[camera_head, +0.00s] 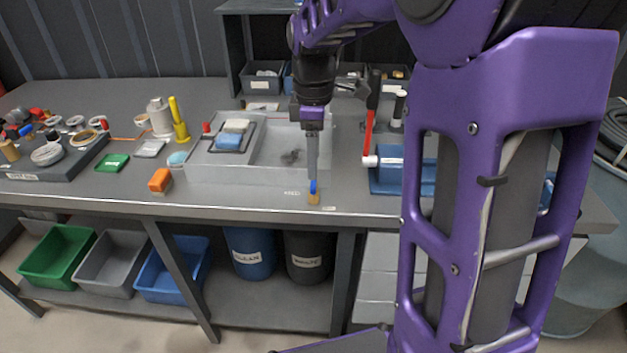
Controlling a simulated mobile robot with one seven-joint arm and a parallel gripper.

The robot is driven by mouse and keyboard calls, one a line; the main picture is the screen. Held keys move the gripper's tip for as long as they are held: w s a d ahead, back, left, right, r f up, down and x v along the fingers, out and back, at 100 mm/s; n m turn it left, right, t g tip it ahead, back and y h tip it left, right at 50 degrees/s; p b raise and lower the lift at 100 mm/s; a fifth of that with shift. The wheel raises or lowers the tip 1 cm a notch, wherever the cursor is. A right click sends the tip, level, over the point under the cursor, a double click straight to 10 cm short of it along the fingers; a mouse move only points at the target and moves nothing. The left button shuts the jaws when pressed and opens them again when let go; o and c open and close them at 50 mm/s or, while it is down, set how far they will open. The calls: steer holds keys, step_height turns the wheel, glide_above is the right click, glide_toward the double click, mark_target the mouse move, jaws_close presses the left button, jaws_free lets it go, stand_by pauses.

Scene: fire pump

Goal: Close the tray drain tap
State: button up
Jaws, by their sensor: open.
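The tray drain tap (313,196) is small, with a brass-coloured body and a blue handle. It sits at the front right corner of the grey tray (240,172), near the bench's front edge. The blue handle looks upright, but its exact angle is too small to tell. My gripper (312,174) points straight down just above the tap, with its fingers open. The fingers are seen edge-on and overlap the tray's right end. I cannot tell whether they touch the handle.
A blue pump unit (390,160) with a red lever (368,130) stands right of the tray. Bins and buckets stand below the bench. The bench front strip (240,203) is mostly clear.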

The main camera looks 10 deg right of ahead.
mark_target(314, 185)
step_height(314, 185, down, 5)
steer(key=shift+f+b, duration=0.15)
steer(key=shift+b, duration=0.3)
jaws_close()
